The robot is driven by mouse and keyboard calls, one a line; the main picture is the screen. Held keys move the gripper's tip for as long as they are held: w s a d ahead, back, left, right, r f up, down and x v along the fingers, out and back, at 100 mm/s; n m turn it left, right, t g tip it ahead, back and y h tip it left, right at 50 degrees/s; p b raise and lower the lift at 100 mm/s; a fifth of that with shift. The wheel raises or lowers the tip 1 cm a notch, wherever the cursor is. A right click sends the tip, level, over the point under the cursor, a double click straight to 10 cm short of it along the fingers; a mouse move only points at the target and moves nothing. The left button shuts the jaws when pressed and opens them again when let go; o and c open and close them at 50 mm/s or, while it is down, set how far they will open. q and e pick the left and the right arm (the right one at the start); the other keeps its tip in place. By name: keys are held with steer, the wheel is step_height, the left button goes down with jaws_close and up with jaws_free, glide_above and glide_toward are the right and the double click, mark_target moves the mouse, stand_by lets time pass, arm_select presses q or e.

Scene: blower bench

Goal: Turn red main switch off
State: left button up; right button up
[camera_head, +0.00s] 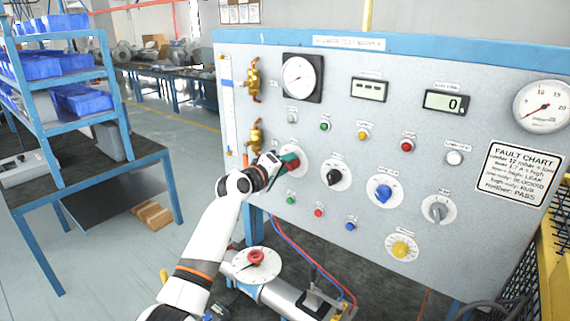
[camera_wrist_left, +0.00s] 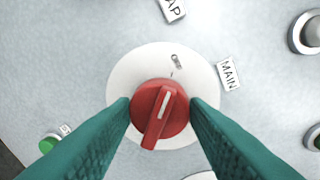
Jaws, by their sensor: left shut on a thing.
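The red main switch (camera_wrist_left: 158,118) is a round knob with a raised grip and a white line, on a white disc (camera_wrist_left: 130,72) with a "MAIN" label (camera_wrist_left: 228,76) beside it. In the left wrist view its white line leans slightly right of straight up. A small mark on the disc above it is too small to read. My left gripper (camera_wrist_left: 160,105) has green fingers on both sides of the knob and is shut on it. In the head view, my left gripper (camera_head: 288,163) is at the panel and mostly covers the switch. My right gripper is not in view.
The grey panel (camera_head: 460,75) holds a black knob (camera_head: 334,177), a blue knob (camera_head: 383,193), a grey knob (camera_head: 438,212) and a yellow knob (camera_head: 401,249). Brass valves (camera_head: 253,80) stand out at its left. A pipe with a red-topped flange (camera_head: 256,262) lies below.

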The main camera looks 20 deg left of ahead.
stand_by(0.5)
arm_select(q)
steer(key=o, duration=1)
steer(key=shift+c, duration=0.2)
steer(key=b+v, duration=0.3)
steer(key=v, duration=0.9)
